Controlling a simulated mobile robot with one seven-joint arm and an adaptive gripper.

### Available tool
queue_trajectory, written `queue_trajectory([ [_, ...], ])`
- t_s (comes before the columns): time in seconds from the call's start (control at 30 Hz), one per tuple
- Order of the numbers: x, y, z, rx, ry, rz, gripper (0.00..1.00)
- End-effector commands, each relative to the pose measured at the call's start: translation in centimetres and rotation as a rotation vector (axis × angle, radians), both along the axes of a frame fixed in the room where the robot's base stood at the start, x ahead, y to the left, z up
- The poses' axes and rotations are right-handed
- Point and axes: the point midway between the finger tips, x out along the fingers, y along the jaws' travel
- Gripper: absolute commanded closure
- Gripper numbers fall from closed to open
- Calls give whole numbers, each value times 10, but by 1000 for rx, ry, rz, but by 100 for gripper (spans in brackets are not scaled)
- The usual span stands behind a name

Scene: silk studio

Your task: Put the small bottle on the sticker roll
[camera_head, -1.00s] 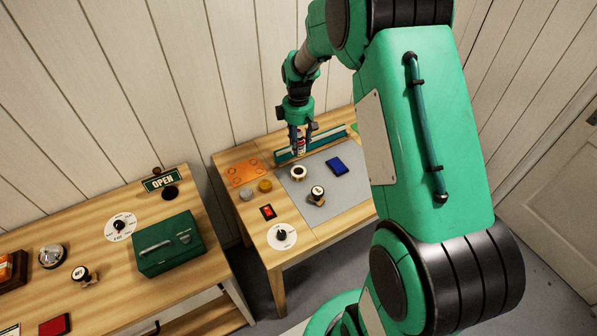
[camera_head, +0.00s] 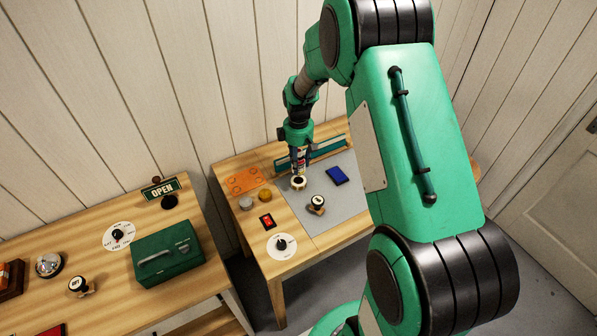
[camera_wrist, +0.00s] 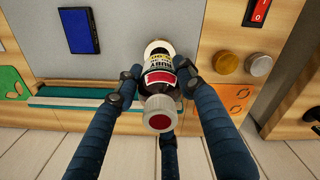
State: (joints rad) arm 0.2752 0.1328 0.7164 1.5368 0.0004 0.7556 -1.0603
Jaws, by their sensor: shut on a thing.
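The small bottle (camera_wrist: 159,82) has a dark body, a red and white label reading RUBY and a grey cap with a red top. My gripper (camera_wrist: 158,76) is shut on it, its fingers on both sides of the body. In the head view, my gripper (camera_head: 299,154) points down with the bottle (camera_head: 300,163) just above or at the sticker roll. The sticker roll (camera_head: 298,184) is a pale ring on the grey mat. In the wrist view, the bottle partly hides the roll (camera_wrist: 158,46). I cannot tell whether they touch.
A stamp (camera_head: 316,205) and a blue pad (camera_head: 337,176) lie on the mat right of the roll. A yellow disc (camera_head: 265,196) and a grey disc (camera_head: 245,203) are to its left. A teal rail (camera_head: 318,150) runs behind, with an orange sheet (camera_head: 244,180) beside it.

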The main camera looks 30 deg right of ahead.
Motion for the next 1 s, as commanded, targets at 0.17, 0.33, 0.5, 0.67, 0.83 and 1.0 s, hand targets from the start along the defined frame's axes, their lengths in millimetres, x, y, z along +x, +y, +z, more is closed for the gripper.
queue_trajectory([
  [0.17, 0, 0, -11, 1, 1, 0, 90],
  [0.33, 0, 0, -33, 1, 2, 0, 90],
  [0.5, 0, 0, -48, 0, 0, 0, 90],
  [0.67, 1, 0, -49, 0, -1, 0, 90],
  [0.83, 0, 0, -50, 0, 0, 0, 90],
  [1.0, 0, 0, -53, 0, 0, 0, 60],
])
